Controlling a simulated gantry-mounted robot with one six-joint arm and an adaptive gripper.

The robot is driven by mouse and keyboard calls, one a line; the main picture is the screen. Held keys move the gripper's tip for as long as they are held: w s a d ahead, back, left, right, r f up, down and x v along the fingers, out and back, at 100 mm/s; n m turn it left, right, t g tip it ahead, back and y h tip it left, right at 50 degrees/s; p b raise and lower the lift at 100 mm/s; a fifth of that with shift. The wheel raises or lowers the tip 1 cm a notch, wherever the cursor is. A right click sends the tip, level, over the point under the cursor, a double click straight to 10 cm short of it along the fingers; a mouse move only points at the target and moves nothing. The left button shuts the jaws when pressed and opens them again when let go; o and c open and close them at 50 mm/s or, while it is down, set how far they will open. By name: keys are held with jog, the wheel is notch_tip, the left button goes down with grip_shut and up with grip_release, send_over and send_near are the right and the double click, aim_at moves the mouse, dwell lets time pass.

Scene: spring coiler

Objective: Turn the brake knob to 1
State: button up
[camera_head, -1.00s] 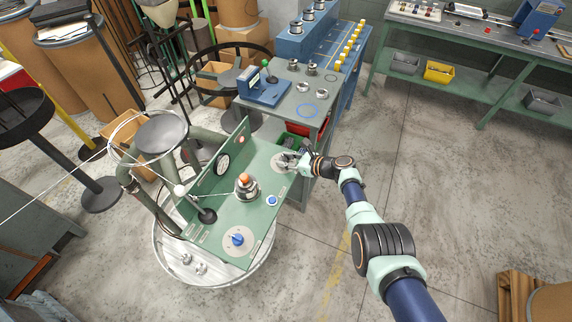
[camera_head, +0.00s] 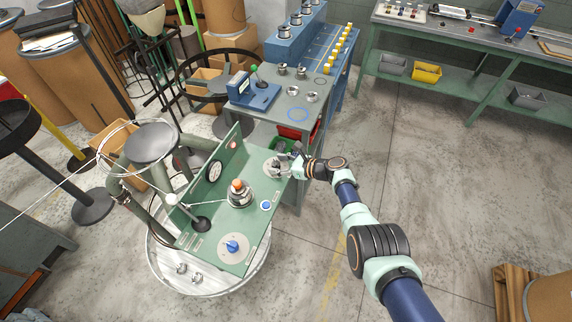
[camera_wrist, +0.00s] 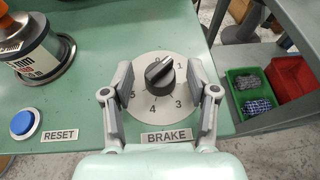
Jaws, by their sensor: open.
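The brake knob (camera_wrist: 160,73) is black with a raised grip bar, on a round pale dial (camera_wrist: 152,113) marked with numbers. Its bar slants from lower left to upper right, its upper end near the 0 and 1 marks; I cannot tell exactly which it points to. The BRAKE label (camera_wrist: 167,136) is below the dial. My gripper (camera_wrist: 160,68) is open, one finger left and one right of the knob, with gaps on both sides. In the head view my gripper (camera_head: 284,162) is over the dial at the green panel's right end, partly hiding the knob.
A blue RESET button (camera_wrist: 25,123) and a metal spool-like part (camera_wrist: 40,48) are left of the dial. Green (camera_wrist: 250,92) and red (camera_wrist: 291,78) bins lie to the right, below the panel. Another blue knob (camera_head: 232,246) is at the panel's near end.

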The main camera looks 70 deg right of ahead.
jog(key=v, duration=1.2)
